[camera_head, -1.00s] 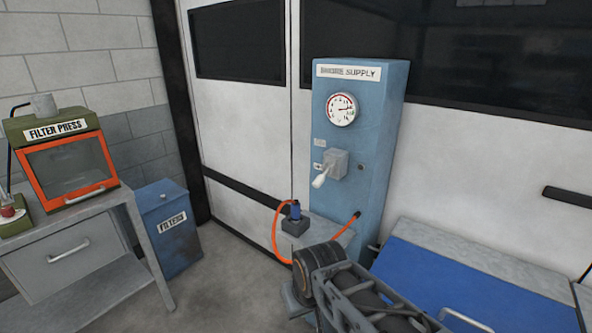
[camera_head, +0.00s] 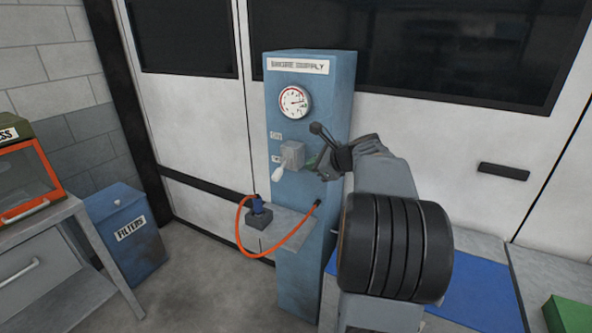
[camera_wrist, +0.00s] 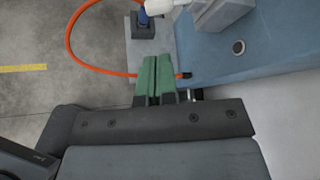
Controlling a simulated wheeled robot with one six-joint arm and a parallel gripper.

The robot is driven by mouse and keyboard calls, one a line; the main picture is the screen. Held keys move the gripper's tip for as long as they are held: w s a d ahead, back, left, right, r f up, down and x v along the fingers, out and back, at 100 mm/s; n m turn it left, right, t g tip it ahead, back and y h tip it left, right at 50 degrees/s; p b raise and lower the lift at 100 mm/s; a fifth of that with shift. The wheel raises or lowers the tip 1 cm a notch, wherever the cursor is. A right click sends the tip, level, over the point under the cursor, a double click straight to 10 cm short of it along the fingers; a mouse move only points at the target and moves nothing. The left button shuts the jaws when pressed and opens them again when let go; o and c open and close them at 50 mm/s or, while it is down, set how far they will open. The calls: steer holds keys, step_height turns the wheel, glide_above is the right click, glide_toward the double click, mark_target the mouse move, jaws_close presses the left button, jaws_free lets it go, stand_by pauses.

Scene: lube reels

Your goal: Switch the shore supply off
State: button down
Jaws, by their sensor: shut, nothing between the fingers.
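The blue shore supply cabinet (camera_head: 341,95) stands against the white doors, with a round gauge (camera_head: 294,102) near its top. On its front is a grey switch box (camera_head: 293,154) with a white lever handle (camera_head: 279,171) pointing down and to the left. In the wrist view the lever's white end (camera_wrist: 166,4) and the switch box (camera_wrist: 222,10) show at the top edge. My gripper (camera_wrist: 157,66) has green fingers, which are closed together and empty. In the head view my gripper (camera_head: 318,158) is beside the switch box, to its right, partly hidden by my arm.
An orange hose (camera_head: 268,252) loops from a blue plug (camera_head: 257,203) on a grey ledge to the cabinet's side. A blue filters bin (camera_head: 128,235) and grey bench (camera_head: 62,262) stand to the left. A blue mat (camera_head: 478,290) lies at the right.

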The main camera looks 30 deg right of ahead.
mark_target(280, 174)
steer(key=p+x, duration=0.2)
steer(key=x, duration=1.1)
steer(key=shift+w+a+f, duration=0.1)
steer(key=shift+w+a, duration=0.1)
steer(key=shift+w, duration=0.05)
steer(key=b, duration=0.2)
steer(key=f+n+b, duration=0.1)
steer(key=b, duration=0.2)
steer(key=shift+w+f+t+h+b, duration=0.15)
steer(key=shift+f+t+h+b, duration=0.15)
steer(key=shift+t, duration=0.1)
steer(key=shift+a+r, duration=0.1)
steer(key=shift+r, duration=0.05)
steer(key=shift+p, duration=0.3)
